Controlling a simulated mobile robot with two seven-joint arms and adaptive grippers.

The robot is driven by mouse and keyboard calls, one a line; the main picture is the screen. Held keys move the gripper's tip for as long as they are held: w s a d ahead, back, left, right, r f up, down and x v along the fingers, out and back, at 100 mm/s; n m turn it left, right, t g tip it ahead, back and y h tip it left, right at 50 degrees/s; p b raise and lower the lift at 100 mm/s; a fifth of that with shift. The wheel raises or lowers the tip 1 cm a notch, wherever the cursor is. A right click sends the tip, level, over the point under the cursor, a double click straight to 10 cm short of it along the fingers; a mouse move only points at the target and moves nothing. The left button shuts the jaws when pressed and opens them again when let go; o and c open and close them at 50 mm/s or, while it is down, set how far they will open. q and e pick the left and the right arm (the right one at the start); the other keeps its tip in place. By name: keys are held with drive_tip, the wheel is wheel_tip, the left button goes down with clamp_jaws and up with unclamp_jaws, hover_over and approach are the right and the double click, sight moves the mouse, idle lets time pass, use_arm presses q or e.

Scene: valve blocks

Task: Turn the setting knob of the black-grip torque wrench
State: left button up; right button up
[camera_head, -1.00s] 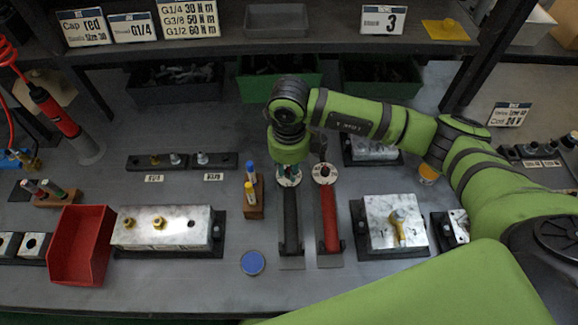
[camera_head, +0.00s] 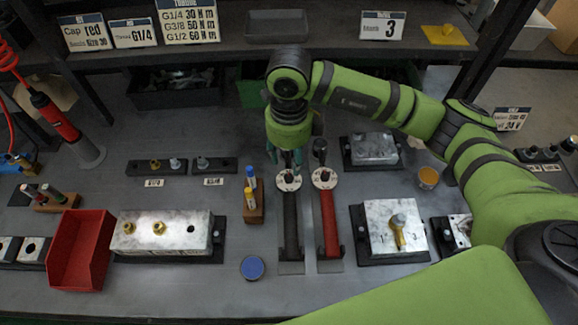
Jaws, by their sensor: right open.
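The black-grip torque wrench (camera_head: 290,220) lies on the bench with its grip toward me and a round white dial (camera_head: 288,181) at its far end. The red-grip torque wrench (camera_head: 329,222) lies just right of it, with its own white dial (camera_head: 324,178). My right gripper (camera_head: 287,165) points down just beyond and above the black-grip wrench's dial. It is open, and its fingers are partly hidden. I cannot tell whether it touches the wrench. My left gripper is not in view.
A metal valve block (camera_head: 160,232) with brass fittings and a red bin (camera_head: 80,250) stand to the left. Another block (camera_head: 395,228) stands right of the wrenches. A small wooden holder (camera_head: 253,208) and a blue disc (camera_head: 252,267) lie close left of the black-grip wrench.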

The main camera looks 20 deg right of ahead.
wheel_tip(320, 180, up, 5)
drive_tip(key=shift+r, duration=0.1)
